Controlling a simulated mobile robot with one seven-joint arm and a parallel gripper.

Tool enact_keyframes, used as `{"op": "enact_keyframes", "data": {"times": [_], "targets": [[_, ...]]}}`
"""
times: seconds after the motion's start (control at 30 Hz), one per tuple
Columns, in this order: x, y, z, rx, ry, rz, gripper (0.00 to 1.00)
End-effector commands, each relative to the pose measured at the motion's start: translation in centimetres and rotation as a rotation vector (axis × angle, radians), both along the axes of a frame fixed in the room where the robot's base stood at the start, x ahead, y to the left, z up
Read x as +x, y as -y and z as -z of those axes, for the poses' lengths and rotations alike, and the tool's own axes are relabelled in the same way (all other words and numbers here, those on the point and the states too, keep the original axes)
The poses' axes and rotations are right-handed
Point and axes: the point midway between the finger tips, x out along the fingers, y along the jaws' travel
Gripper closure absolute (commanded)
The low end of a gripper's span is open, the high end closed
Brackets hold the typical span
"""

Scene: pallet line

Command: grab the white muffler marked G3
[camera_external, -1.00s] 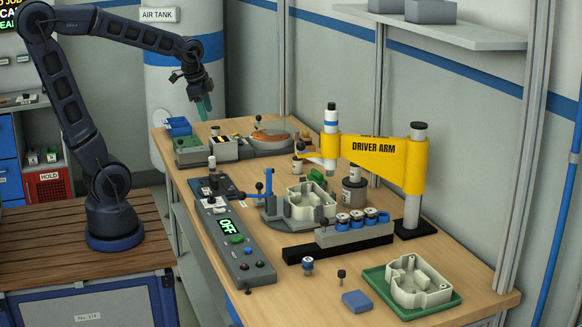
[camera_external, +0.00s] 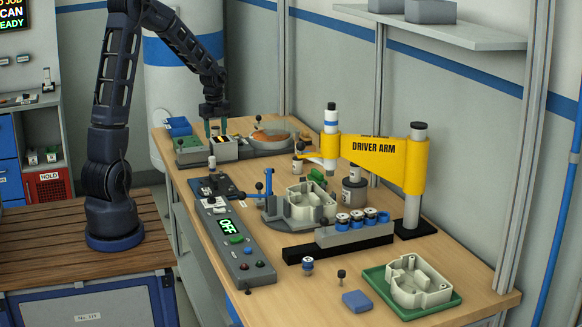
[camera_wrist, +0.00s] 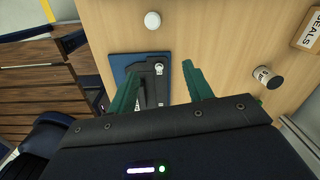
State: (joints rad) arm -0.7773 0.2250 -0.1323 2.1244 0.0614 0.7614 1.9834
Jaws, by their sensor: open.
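I cannot read G3 on either. My gripper (camera_external: 216,132) points down over the back left of the bench. In the wrist view my gripper (camera_wrist: 154,82) is open, its green fingers apart and nothing held. The labelled cylinder is to the right of the fingers, apart from them. A round white top (camera_wrist: 152,20) lies beyond the fingers.
A blue plate with a dark device (camera_wrist: 128,62) lies below the fingers. A grey box (camera_external: 224,150) and a green tray (camera_external: 190,152) stand at the back left. The yellow driver arm (camera_external: 372,157) overhangs the middle.

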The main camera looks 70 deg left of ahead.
Motion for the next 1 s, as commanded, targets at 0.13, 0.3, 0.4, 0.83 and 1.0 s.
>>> {"op": "enact_keyframes", "data": {"times": [0.13, 0.3, 0.4, 0.83, 1.0], "targets": [[-0.3, -2.9, 2.6, -0.020, -0.016, 0.084, 0.49], [-0.5, -4.2, 3.9, -0.029, -0.021, 0.134, 0.49], [-0.6, -4.3, 4.9, -0.031, -0.022, 0.139, 0.49], [-0.6, -4.3, 9.4, -0.029, -0.021, 0.137, 0.49], [-0.7, -4.4, 10.3, -0.030, -0.022, 0.137, 0.49]]}}
